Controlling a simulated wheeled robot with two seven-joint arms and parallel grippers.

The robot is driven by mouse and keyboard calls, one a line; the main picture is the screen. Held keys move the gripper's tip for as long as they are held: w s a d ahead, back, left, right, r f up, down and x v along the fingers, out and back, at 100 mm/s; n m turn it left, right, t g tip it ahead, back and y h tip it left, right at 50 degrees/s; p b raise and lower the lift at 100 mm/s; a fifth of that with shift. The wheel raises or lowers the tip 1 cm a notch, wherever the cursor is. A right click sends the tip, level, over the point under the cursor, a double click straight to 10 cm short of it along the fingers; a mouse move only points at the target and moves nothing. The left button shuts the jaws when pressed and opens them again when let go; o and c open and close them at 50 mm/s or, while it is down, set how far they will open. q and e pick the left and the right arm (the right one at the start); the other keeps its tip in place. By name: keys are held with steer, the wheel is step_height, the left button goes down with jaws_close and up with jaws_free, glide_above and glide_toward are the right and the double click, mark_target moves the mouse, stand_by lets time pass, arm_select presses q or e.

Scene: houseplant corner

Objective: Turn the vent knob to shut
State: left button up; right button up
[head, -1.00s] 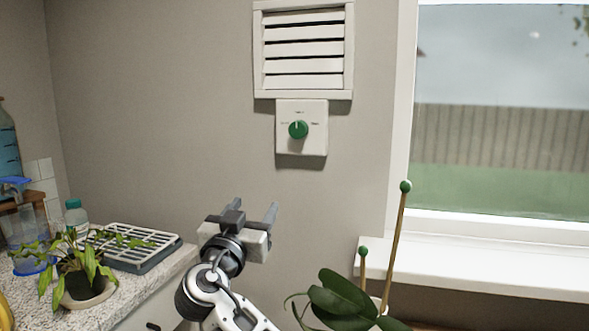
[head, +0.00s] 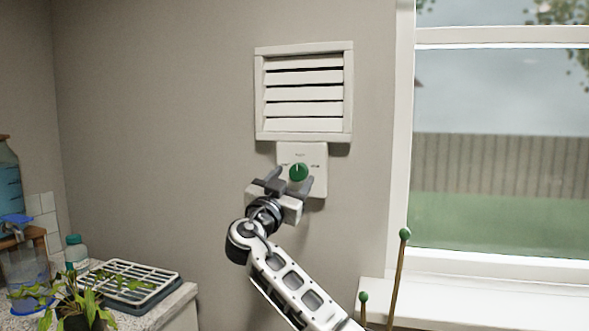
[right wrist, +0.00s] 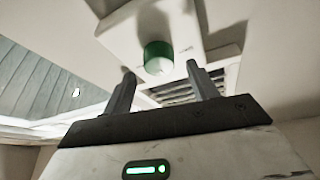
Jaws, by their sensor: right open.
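The green vent knob (head: 298,172) sits on a white plate (head: 318,158) on the wall, below the white slatted vent (head: 304,93). Its pale mark points about straight up; the small print around it is too blurred to read. Dark gaps show between the slats. My right gripper (head: 290,181) is open just in front of the plate, its fingers around the knob's lower part in the picture. In the right wrist view the knob (right wrist: 158,57) appears between and just beyond the fingertips (right wrist: 160,72), with no clear contact. My left gripper is not in view.
A window (head: 500,150) with a white sill (head: 480,302) is at right. Green-tipped stakes (head: 404,235) rise at lower right. A counter at lower left holds a rack (head: 130,280), a leafy plant (head: 70,300) and bottles (head: 75,252). The wall around the vent is clear.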

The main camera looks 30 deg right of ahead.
steer(key=shift+x, duration=1.05)
steer(key=c, duration=1)
